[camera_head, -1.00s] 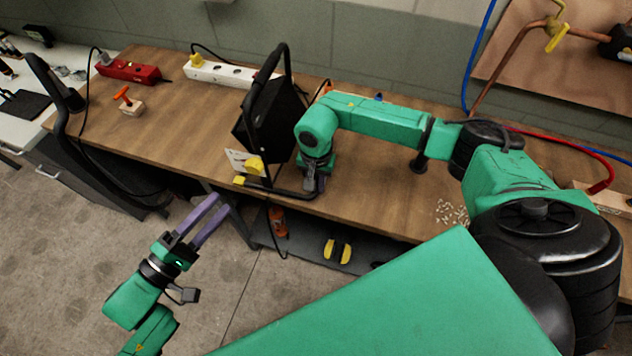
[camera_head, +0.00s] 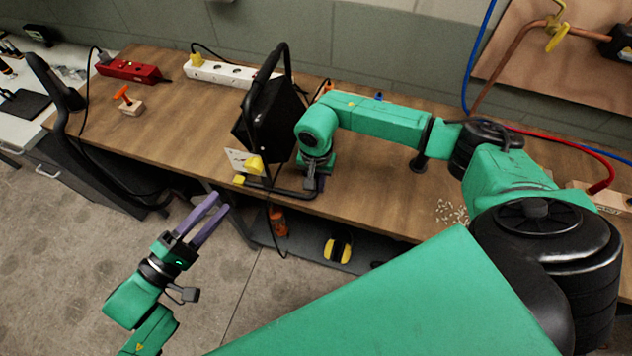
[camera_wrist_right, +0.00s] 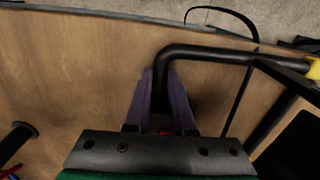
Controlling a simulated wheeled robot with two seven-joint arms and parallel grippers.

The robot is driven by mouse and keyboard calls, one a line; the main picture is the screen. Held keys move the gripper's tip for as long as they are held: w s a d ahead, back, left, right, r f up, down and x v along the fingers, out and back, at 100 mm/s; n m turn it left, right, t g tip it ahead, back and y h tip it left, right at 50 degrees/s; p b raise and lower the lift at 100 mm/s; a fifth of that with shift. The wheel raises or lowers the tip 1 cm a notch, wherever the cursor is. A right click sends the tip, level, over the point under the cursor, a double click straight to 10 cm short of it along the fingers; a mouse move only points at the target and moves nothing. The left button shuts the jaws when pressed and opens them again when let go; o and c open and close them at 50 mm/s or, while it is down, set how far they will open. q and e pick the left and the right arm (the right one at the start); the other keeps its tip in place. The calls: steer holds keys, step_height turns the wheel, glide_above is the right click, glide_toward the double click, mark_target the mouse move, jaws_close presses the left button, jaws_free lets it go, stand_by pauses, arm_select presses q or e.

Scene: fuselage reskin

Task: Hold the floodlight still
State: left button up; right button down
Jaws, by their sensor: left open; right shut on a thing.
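The floodlight (camera_head: 272,118) is a black lamp with a tubular black stand and yellow parts, standing on the wooden bench near its front edge. My right gripper (camera_head: 313,185) is at the right end of the stand's base. In the right wrist view its two purple fingers (camera_wrist_right: 163,98) are shut on the black tube of the floodlight stand (camera_wrist_right: 210,51). My left gripper (camera_head: 212,220) is open and empty, in front of the bench over the floor, apart from the floodlight.
A red power strip (camera_head: 130,69) and a white power strip (camera_head: 230,74) lie at the back of the wooden bench (camera_head: 180,125). A small block with an orange handle (camera_head: 128,103) sits at the left. A dark cable hangs below the floodlight. The floor (camera_head: 60,265) at left is clear.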

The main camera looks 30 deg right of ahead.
arm_select(q)
steer(key=o, duration=0.4)
steer(key=shift+o, duration=0.2)
steer(key=m+t+y, duration=0.5)
steer(key=m, duration=0.7)
glide_toward(253, 170)
steer(key=x, duration=0.9)
steer(key=shift+f, duration=0.1)
jaws_close()
